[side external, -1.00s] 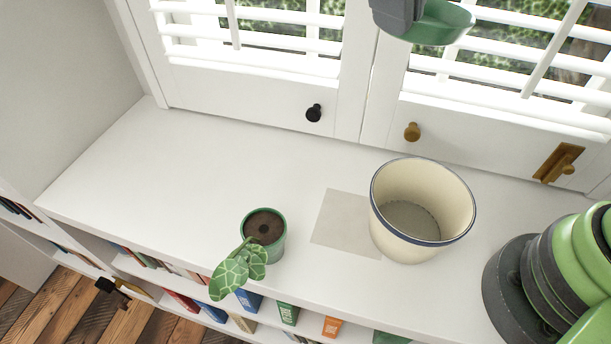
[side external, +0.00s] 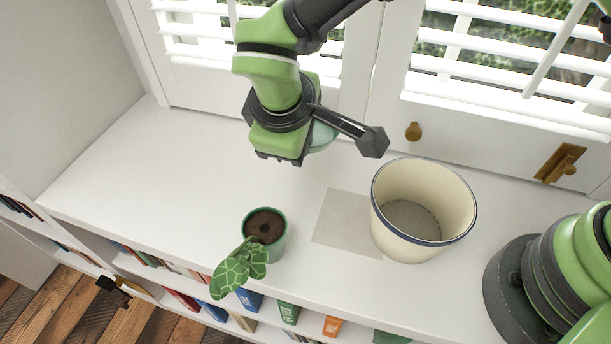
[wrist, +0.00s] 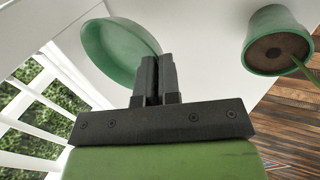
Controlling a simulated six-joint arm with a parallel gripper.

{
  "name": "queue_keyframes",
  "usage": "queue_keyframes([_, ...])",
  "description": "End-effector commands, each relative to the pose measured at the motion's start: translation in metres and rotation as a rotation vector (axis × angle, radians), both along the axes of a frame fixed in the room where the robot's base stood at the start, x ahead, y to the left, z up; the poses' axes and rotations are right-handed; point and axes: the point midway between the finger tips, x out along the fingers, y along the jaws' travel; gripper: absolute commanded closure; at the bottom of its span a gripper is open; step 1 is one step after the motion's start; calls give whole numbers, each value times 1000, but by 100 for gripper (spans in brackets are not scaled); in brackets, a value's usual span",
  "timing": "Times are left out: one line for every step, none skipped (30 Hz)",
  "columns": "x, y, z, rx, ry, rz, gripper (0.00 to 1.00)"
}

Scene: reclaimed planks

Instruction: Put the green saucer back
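The green saucer (wrist: 112,48) is held by its edge in my gripper (wrist: 158,65), whose two dark fingers are close together on the rim. In the side external view the saucer (side external: 323,137) shows only as a pale green sliver behind my gripper, above the white sill near the shutters. A small green pot (side external: 264,228) with a leafy plant stands at the sill's front edge, below my gripper in the picture. The pot also shows at upper right in the wrist view (wrist: 272,52). My fingertips are hidden in the side external view.
A cream planter (side external: 385,222) with a blue rim stands on the sill (side external: 150,180), right of a pale grey square (side external: 337,217). The shutters (side external: 440,110) with knobs close off the back. The sill's left part is clear. Bookshelves lie below the front edge.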

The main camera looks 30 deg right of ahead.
Motion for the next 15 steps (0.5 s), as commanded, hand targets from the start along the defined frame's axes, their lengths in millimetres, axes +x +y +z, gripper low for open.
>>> queue_keyframes([0,-1,-10,-4,3,1,100])
queue_keyframes([0,-1,-15,-5,3,3,100])
queue_keyframes([-1,-1,-24,-5,3,3,100])
queue_keyframes([-1,-1,-30,-5,3,3,100])
queue_keyframes([-1,-1,-36,-5,2,4,100])
queue_keyframes([0,-1,-43,-4,2,3,100])
queue_keyframes([0,-1,-48,-4,1,3,100])
queue_keyframes([0,-1,-52,-2,1,3,100])
queue_keyframes([-1,-1,-57,-2,0,1,100])
queue_keyframes([0,0,-59,-1,0,2,100])
queue_keyframes([0,0,-61,-1,-1,3,100])
queue_keyframes([0,0,-65,-2,-1,3,100])
queue_keyframes([0,0,-69,-3,0,1,100])
queue_keyframes([0,-1,-73,-3,0,2,100])
queue_keyframes([0,-1,-80,-3,0,3,100])
